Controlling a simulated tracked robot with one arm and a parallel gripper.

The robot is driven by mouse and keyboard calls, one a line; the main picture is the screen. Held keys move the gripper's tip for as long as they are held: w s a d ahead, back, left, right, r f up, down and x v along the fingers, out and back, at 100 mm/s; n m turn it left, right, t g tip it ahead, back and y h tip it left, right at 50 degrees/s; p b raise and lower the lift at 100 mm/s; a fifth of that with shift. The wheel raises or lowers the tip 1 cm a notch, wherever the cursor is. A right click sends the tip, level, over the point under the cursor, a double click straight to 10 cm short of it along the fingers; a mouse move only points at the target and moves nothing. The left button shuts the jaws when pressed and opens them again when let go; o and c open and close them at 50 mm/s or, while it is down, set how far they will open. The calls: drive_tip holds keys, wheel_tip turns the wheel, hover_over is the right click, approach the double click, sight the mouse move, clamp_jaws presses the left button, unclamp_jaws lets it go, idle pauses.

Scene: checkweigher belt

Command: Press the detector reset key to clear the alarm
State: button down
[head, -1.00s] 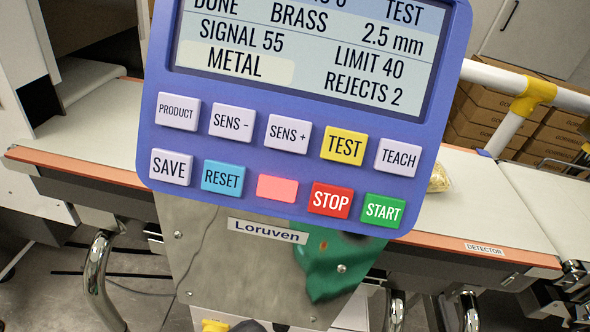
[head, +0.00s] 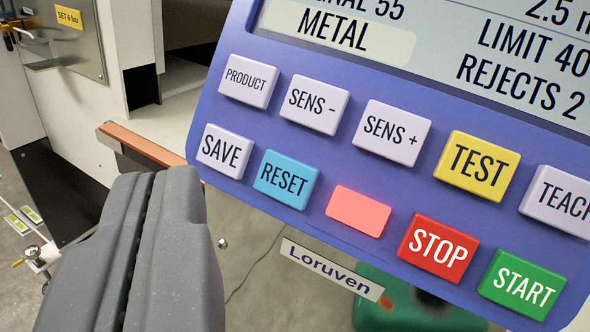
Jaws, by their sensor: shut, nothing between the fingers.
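The blue RESET key (head: 286,179) is in the lower row of the detector panel (head: 330,150), between the white SAVE key (head: 225,150) and a lit pink-red blank key or lamp (head: 358,210). The panel's screen (head: 450,50) reads METAL, LIMIT 40 and REJECTS 2. My gripper (head: 158,180) shows at the lower left, its grey fingers shut together and empty. Its tips are left of and below the SAVE key in the picture, apart from the RESET key. I cannot tell how far the tips are from the panel face.
The red STOP key (head: 438,247) and green START key (head: 522,284) lie right of the lit key. SENS - (head: 314,104), SENS + (head: 392,134) and yellow TEST (head: 477,166) sit above. A conveyor edge (head: 145,145) runs behind my gripper. A Loruven nameplate (head: 331,270) is below the panel.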

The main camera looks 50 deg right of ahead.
sight(266, 164)
drive_tip(key=shift+w+d+f, duration=0.35)
drive_tip(key=shift+d+f, duration=0.1)
drive_tip(key=shift+d, duration=0.4)
drive_tip(key=shift+w+d+f, duration=0.35)
drive_tip(key=shift+d+f, duration=0.15)
drive_tip(key=shift+d, duration=0.4)
drive_tip(key=shift+w+d+f, duration=0.35)
drive_tip(key=shift+d+f, duration=0.1)
drive_tip(key=shift+d, duration=0.4)
drive_tip(key=shift+d, duration=0.1)
drive_tip(key=shift+w+d+f, duration=0.1)
drive_tip(key=shift+w+d, duration=0.05)
drive_tip(key=shift+d, duration=0.1)
drive_tip(key=shift+w+d+f+b, duration=0.1)
drive_tip(key=shift+d+f+b, duration=0.15)
drive_tip(key=shift+d+b, duration=0.1)
idle(0.9)
drive_tip(key=shift+a+r, duration=0.1)
drive_tip(key=shift+a, duration=0.1)
drive_tip(key=shift+s+a+r, duration=0.25)
drive_tip(key=shift+a+r, duration=0.05)
drive_tip(key=shift+a, duration=0.25)
idle(0.3)
